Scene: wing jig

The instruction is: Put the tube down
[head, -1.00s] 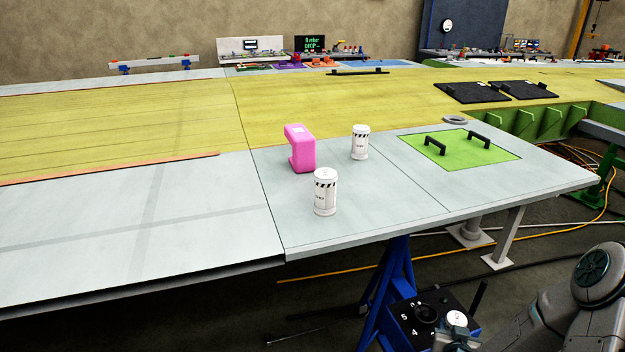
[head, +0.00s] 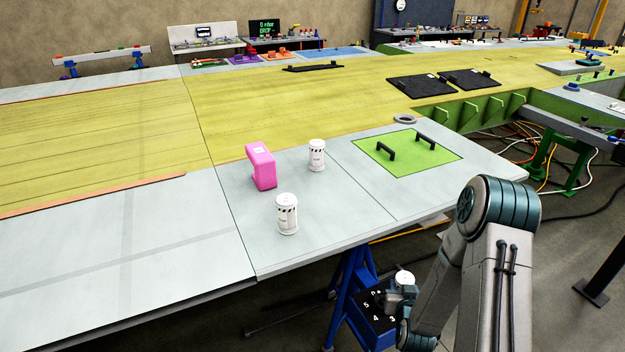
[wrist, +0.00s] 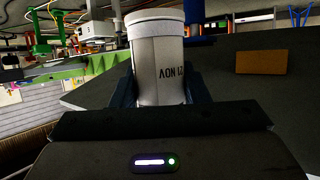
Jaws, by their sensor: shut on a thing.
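My gripper (wrist: 160,92) is shut on a white tube (wrist: 159,60) with dark lettering, which stands between the dark fingers in the wrist view. In the head view the tube's white top (head: 404,278) shows above my gripper (head: 401,291), low at the right of centre. It is beside and partly in front of a black numbered panel (head: 368,326) on the blue stand; whether it touches the panel I cannot tell. Two similar white canisters with striped bands stand upright on the grey table: a front one (head: 287,215) and a rear one (head: 317,156).
A pink C-shaped block (head: 262,166) stands near the canisters. A green plate (head: 405,160) with two black handles lies on the table's right part. The blue stand (head: 349,285) is below the table's front edge. The grey surface (head: 120,260) at left is clear.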

